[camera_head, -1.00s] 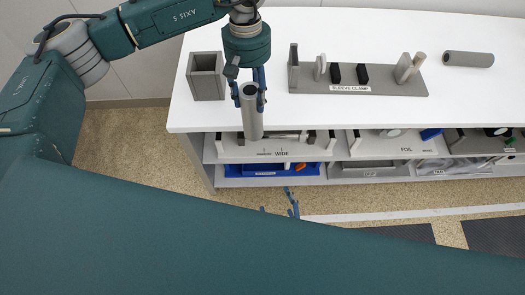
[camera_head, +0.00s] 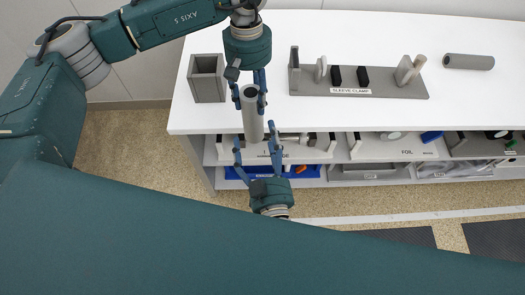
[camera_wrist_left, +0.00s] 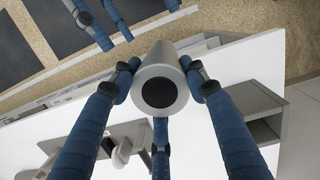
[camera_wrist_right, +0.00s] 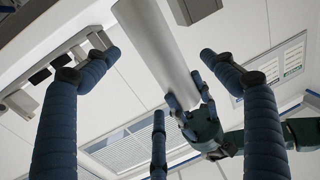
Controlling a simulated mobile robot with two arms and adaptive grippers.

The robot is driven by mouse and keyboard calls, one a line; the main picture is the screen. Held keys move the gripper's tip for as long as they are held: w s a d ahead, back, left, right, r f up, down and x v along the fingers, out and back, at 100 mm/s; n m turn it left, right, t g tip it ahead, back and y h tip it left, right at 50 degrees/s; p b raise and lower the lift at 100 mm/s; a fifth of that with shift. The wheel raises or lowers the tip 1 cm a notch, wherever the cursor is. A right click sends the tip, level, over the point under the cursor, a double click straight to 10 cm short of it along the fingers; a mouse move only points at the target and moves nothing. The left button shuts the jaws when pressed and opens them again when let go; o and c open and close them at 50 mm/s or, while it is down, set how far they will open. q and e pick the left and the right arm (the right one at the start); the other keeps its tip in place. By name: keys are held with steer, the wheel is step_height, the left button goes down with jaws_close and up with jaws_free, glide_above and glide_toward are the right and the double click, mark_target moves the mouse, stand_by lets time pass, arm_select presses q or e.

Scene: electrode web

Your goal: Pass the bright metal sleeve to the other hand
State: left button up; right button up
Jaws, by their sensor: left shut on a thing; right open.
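The bright metal sleeve (camera_head: 252,113) is a grey, hollow cylinder held upright in front of the table edge. My left gripper (camera_head: 249,92) is shut on its upper part; the left wrist view shows its fingers around the sleeve (camera_wrist_left: 160,80) end with the dark bore. My right gripper (camera_head: 256,151) is below, pointing up, its fingers open around the space by the sleeve's lower end. In the right wrist view the sleeve (camera_wrist_right: 155,45) passes between and beyond the open fingers; contact is not visible.
The white table (camera_head: 370,125) carries a grey open box (camera_head: 207,78), the sleeve clamp fixture (camera_head: 360,85) and another grey cylinder (camera_head: 468,61) lying at right. A shelf with labelled bins (camera_head: 370,170) is under the table, close behind my right gripper.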

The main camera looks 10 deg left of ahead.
mark_target(256, 125)
steer(key=x, duration=0.7)
steer(key=shift+w+a, duration=0.15)
steer(key=shift+w, duration=0.15)
steer(key=c, duration=1.3)
arm_select(q)
steer(key=o, duration=1.2)
steer(key=shift+r, duration=0.1)
